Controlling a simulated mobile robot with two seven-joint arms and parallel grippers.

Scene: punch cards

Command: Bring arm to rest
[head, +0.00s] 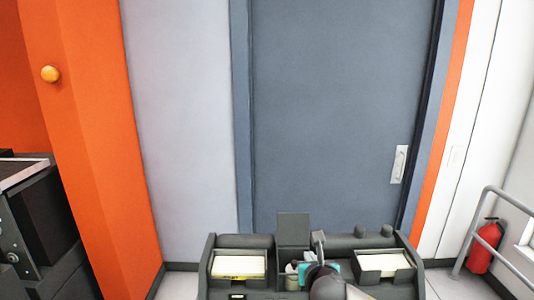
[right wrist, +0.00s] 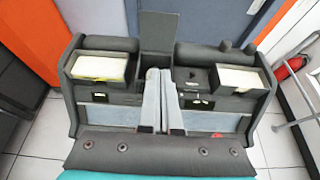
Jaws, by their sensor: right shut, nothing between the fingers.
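My right gripper (right wrist: 160,74) is shut and empty, its two grey fingers side by side in the right wrist view. In the head view my right arm comes up from the bottom edge, and it covers part of the dark console. The dark console (right wrist: 110,44) has a left tray with a stack of pale cards (head: 238,266) and a right tray with another pale stack (head: 383,262). In the right wrist view the fingers overlap the middle of the console; I cannot tell whether they touch it. My left gripper is not in view.
A grey door (head: 340,110) with a light handle plate (head: 399,164) stands behind the console. A red fire extinguisher (head: 484,246) and a grey railing (head: 468,235) are at the right. An orange wall panel (head: 85,130) is at the left. Tiled floor shows beside the console.

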